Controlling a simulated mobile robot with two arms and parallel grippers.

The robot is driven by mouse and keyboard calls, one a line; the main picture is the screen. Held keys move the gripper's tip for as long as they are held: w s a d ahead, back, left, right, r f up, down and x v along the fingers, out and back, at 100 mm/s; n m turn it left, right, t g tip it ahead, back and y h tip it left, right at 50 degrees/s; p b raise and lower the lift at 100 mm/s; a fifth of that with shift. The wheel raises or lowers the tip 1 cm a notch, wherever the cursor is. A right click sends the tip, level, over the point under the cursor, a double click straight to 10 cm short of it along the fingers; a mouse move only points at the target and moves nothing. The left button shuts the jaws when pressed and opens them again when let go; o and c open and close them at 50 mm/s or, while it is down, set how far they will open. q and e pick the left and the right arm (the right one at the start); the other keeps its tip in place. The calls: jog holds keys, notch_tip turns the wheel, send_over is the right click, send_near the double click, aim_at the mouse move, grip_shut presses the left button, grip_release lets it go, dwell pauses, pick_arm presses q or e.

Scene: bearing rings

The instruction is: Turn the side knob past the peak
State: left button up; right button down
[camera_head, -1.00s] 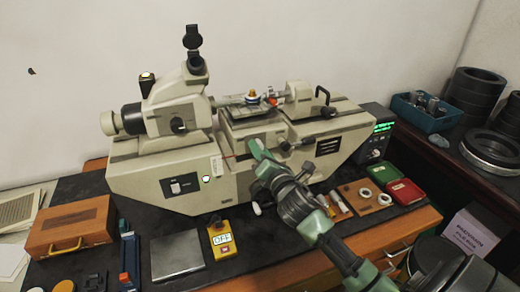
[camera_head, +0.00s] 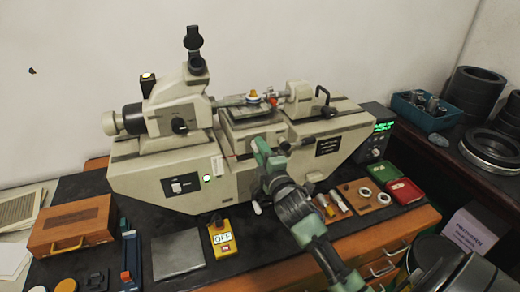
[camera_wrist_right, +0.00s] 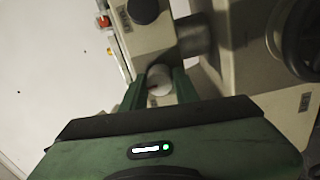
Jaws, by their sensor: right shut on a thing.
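The measuring machine (camera_head: 190,187) is a large cream bench instrument with an eyepiece at its upper left and a stage at its middle. My right gripper (camera_head: 262,148) is at the machine's front, just below the stage. In the right wrist view, its two green fingers are shut on a small pale round knob (camera_wrist_right: 159,79), which sits between the fingertips. In the head view the gripper hides this knob. A dark lever handle (camera_head: 307,141) sticks out just right of the gripper. My left gripper is not in view.
A readout box (camera_head: 374,137) with green digits stands at the machine's right end. In front lie a yellow meter (camera_head: 221,238), a grey plate (camera_head: 177,254), a wooden case (camera_head: 72,227), a board with rings (camera_head: 367,205) and red and green boxes (camera_head: 405,190).

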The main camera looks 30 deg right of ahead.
jog(key=shift+f+m+g+p, duration=0.1)
jog(key=shift+m+g+p, duration=0.3)
jog(key=shift+m+p, duration=6)
jog(key=m+b, duration=0.7)
jog(key=shift+m, duration=0.4)
jog(key=c, duration=1.1)
grip_release()
jog(key=shift+o, duration=0.2)
